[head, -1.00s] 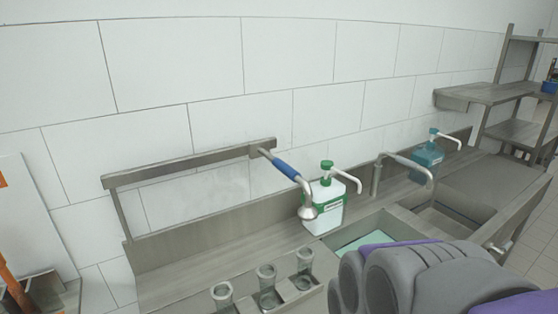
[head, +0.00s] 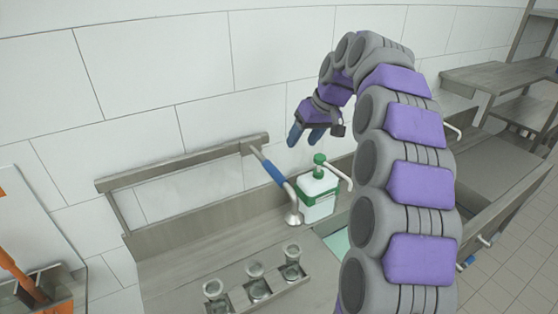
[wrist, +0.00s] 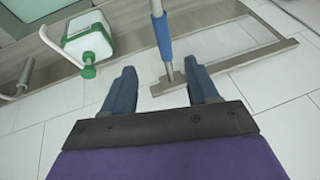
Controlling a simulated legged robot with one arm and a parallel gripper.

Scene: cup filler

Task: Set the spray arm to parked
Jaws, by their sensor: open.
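The spray arm (head: 274,173) has a blue grip sleeve and a metal head (head: 294,217). It joins the right end of a metal wall rail (head: 185,164) and slants down and to the right, out over the counter. My gripper (head: 306,137) is open and empty, above and to the right of the blue sleeve. In the wrist view, the spray arm (wrist: 163,36) shows ahead of the open fingers (wrist: 163,92); its blue sleeve lies between and beyond them, apart from both. The spray head is out of the wrist view.
A white and green pump bottle (head: 319,194) stands just right of the spray head, below my gripper. Several glasses sit in a metal holder (head: 261,295) at the front. A sink (head: 338,243) is partly hidden behind my arm. The tiled wall is close behind.

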